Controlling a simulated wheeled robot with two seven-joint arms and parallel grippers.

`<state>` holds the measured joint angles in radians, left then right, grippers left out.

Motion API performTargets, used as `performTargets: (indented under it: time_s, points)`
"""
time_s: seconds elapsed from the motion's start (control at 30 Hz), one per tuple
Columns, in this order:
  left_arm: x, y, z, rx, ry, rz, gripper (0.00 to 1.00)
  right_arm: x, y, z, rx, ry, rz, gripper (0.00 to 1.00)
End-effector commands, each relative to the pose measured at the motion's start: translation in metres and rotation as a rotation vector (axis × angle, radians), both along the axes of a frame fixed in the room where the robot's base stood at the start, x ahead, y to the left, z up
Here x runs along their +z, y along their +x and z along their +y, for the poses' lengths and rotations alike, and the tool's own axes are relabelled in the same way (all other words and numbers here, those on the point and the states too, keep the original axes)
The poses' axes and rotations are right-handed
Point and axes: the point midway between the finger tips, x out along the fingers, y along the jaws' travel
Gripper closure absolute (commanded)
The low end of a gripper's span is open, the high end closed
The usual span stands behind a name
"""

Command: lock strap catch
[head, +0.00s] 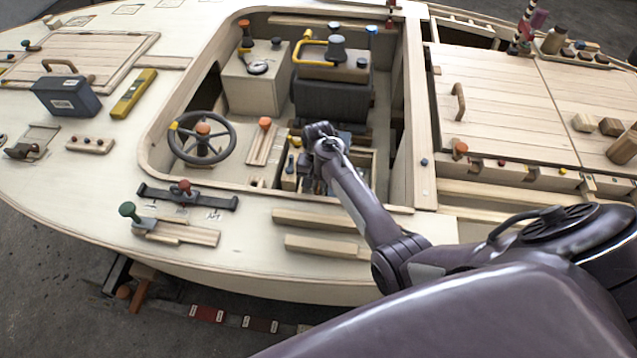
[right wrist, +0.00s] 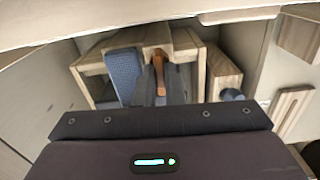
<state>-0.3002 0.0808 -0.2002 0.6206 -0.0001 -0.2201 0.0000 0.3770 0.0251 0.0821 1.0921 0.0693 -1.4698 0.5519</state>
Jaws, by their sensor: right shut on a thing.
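My right gripper (head: 315,165) reaches down into the cockpit opening of the plywood hull, near a small wooden frame (head: 290,175). In the right wrist view its two dark fingers (right wrist: 160,82) are closed around an orange-brown lever-like piece (right wrist: 160,58), which stands in front of the wooden frame (right wrist: 101,58). A blue, woven-looking strap or pad (right wrist: 122,75) hangs on the frame just left of the fingers. I cannot tell whether the lever piece is the strap catch. In the head view the hand and wrist hide the gripped piece. My left gripper is not in view.
A steering wheel (head: 202,138) stands left of my right arm, with a dark seat-like block (head: 332,95) behind it. The cockpit wall rises close on the right. A wooden block with a dark knob (right wrist: 232,94) sits right of the fingers.

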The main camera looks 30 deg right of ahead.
Motion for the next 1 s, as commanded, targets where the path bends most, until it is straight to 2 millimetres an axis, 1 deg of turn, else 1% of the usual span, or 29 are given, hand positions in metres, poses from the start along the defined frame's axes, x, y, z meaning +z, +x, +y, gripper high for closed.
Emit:
performTargets:
  time_s: [0.03, 0.17, 0.5, 0.7, 1.0]
  points:
    - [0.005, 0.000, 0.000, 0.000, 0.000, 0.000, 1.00, 0.003, 0.000, 0.000, -0.023, 0.001, -0.001, 1.00]
    - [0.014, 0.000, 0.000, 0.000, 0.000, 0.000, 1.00, 0.004, 0.000, 0.000, -0.108, 0.001, 0.000, 1.00]
    - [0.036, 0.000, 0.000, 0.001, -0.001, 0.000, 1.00, 0.004, -0.001, 0.000, -0.421, 0.001, 0.002, 1.00]
    - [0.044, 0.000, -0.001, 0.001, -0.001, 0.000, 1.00, 0.003, -0.002, 0.000, -0.611, 0.002, 0.001, 1.00]
    - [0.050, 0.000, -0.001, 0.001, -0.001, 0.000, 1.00, 0.001, -0.003, -0.001, -0.897, 0.002, 0.001, 1.00]
